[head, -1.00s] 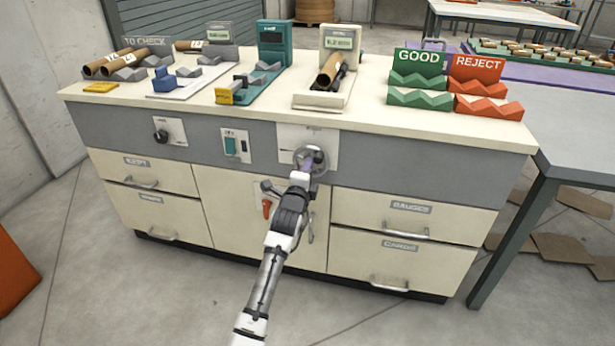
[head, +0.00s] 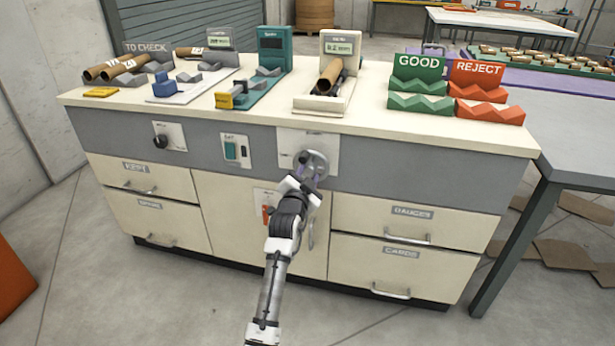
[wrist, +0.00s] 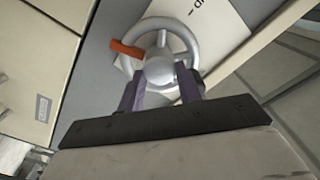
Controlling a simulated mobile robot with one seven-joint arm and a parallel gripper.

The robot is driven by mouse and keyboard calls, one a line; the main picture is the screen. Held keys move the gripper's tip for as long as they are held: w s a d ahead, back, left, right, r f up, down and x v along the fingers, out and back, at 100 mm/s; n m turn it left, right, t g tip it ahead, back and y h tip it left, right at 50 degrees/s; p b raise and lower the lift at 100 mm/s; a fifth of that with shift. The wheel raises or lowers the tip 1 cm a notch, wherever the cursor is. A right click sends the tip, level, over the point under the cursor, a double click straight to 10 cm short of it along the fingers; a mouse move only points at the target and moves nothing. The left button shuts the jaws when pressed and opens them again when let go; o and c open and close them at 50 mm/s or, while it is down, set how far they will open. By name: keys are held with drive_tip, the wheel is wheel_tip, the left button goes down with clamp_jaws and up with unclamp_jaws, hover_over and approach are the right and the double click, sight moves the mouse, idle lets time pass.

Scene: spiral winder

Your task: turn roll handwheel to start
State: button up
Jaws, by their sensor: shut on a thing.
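The roll handwheel (head: 313,164) is a grey spoked wheel on a cream plate (head: 322,143) on the front of the cabinet. In the wrist view the handwheel (wrist: 158,45) shows a round hub, spokes and an orange mark (wrist: 126,49) on its left side. My gripper (head: 307,179) is at the wheel. In the wrist view its two purple-grey fingers (wrist: 160,88) stand either side of the hub's lower part, shut on the handwheel. The exact contact is partly hidden by the fingers.
The cream worktop (head: 375,130) carries gauges, cardboard tubes and the green GOOD (head: 419,67) and red REJECT (head: 478,72) racks. A dark knob (head: 161,141) and a green switch (head: 231,150) sit left of the wheel. A red-orange handle (head: 266,214) is below. Drawer handles stick out.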

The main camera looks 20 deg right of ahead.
drive_tip(key=n, duration=0.3)
drive_tip(key=shift+n+p, duration=0.3)
drive_tip(key=shift+n, duration=0.1)
drive_tip(key=n+p, duration=0.1)
drive_tip(key=n, duration=0.3)
drive_tip(key=shift+r+n, duration=0.1)
drive_tip(key=shift+n, duration=0.2)
drive_tip(key=n+p, duration=0.2)
drive_tip(key=n, duration=0.2)
drive_tip(key=shift+w+a, duration=0.1)
drive_tip(key=shift+a, duration=0.05)
drive_tip(key=n+p, duration=0.1)
drive_tip(key=n, duration=0.3)
drive_tip(key=shift+p, duration=0.4)
drive_tip(key=n+p, duration=0.2)
drive_tip(key=n, duration=0.2)
drive_tip(key=shift+n, duration=0.3)
drive_tip(key=n+p, duration=0.2)
drive_tip(key=n, duration=0.1)
drive_tip(key=shift+n, duration=0.4)
drive_tip(key=n+p, duration=0.2)
drive_tip(key=n, duration=0.1)
drive_tip(key=shift+f+n+p, duration=0.15)
drive_tip(key=shift+n+p, duration=0.45)
drive_tip(key=shift+n, duration=0.65)
drive_tip(key=shift+f+n+p, duration=0.15)
drive_tip(key=shift+n+p, duration=0.4)
drive_tip(key=shift+n, duration=0.7)
